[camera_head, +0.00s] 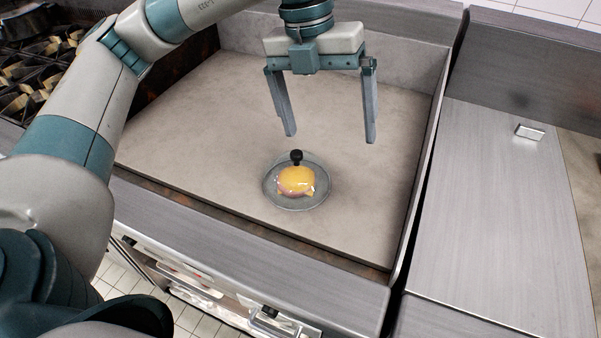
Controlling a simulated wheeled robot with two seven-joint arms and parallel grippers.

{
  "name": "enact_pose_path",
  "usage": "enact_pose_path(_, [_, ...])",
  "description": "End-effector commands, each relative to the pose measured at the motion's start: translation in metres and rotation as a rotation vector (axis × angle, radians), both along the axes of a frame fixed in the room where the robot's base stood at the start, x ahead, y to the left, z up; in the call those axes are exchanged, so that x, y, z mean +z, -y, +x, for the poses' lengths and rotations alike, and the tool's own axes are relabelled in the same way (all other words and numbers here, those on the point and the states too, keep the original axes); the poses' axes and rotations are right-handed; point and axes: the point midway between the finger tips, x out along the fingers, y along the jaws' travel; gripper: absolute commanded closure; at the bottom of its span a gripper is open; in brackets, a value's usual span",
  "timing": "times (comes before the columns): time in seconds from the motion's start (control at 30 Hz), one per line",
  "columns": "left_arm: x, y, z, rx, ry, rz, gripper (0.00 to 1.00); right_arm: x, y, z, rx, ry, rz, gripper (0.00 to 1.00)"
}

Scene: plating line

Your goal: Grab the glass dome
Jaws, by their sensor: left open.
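The glass dome (315,178) is clear, with a black knob (296,155) on top. It stands on the flat griddle surface (210,130), over a yellow and pinkish food item (297,180). My left gripper (330,138) is open and empty. Its two fingers point down, above and slightly behind the dome, apart from it. The knob shows just below the gap between the fingertips. My right gripper is not in view.
Raised metal walls close the griddle at the back and right. A steel counter (490,220) with a small metal block (530,131) lies to the right. Stove grates (35,75) stand at the far left. The griddle around the dome is clear.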

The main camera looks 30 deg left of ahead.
Motion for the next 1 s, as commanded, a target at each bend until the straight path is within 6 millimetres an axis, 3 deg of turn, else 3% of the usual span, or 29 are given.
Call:
enact_pose_path(0.1, [0.008, -0.041, 0.014, 0.104, 0.062, 0.142, 0.02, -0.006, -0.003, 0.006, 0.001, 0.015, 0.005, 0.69])
enact_pose_path(0.3, [0.019, -0.071, 0.021, 0.186, 0.099, 0.241, 0.02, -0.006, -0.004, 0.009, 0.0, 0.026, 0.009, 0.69])
enact_pose_path(0.73, [0.017, -0.072, 0.021, 0.187, 0.099, 0.245, 0.02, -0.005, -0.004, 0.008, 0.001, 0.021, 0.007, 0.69])
enact_pose_path(1.0, [-0.013, -0.073, 0.024, 0.186, 0.095, 0.245, 0.02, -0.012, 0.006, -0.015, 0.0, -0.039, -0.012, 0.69])
